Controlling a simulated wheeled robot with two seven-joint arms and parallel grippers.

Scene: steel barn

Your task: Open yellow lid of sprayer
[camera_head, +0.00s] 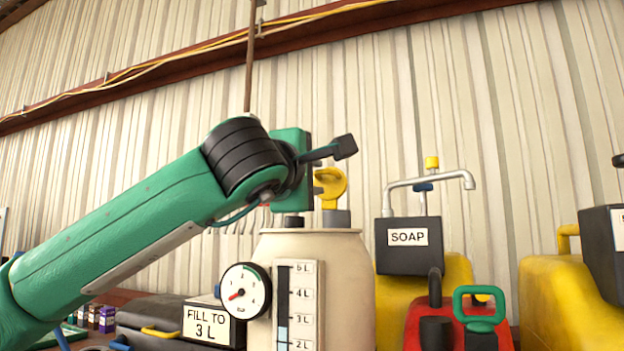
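The sprayer (345,255) is a cream tank with a round gauge and a level scale on its front. Its yellow lid (331,185) stands above a grey neck at the top, with its round face tilted up. My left gripper (335,165) is beside the lid, on its left and above. One dark finger points right, above the lid. The other finger is mostly hidden, so I cannot tell whether the gripper is open or touches the lid. My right gripper is not in view.
Right of the sprayer stand a yellow SOAP container (455,275) with a metal spout, a red can (420,312) with a green handle, and another yellow container (560,300). A FILL TO 3 L sign (209,323) is at lower left. Free space lies above, before the ribbed wall.

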